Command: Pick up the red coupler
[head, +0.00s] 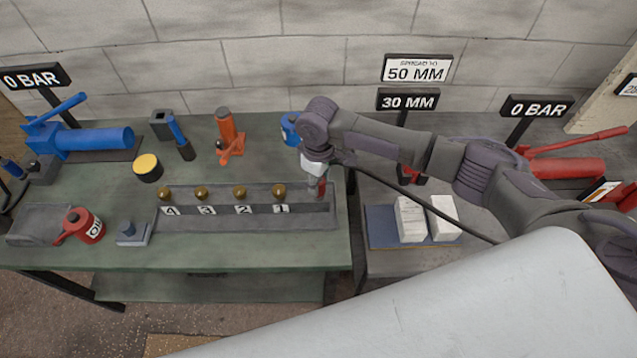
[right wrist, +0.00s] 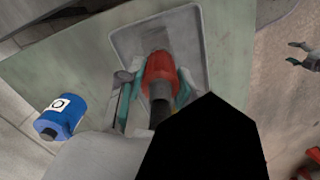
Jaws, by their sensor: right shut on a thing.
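The red coupler (right wrist: 160,72) is between the teal-lined fingers of my right gripper (right wrist: 152,90) in the right wrist view. The fingers are shut on it, with a dark hose-like part below it in the picture. In the head view the right gripper (head: 318,180) is at the right end of the long grey tray (head: 250,222), and a bit of the red coupler (head: 322,188) shows under it. The gripper hides part of it, and I cannot tell whether it touches the tray. My left gripper is not seen in the head view.
Brass fittings stand along the tray behind number labels. A blue can (head: 290,128) stands behind my right gripper. A red oil can (head: 84,225), a yellow-topped tin (head: 147,167) and an orange jack (head: 229,138) are further left. White blocks (head: 410,220) lie on the right bench.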

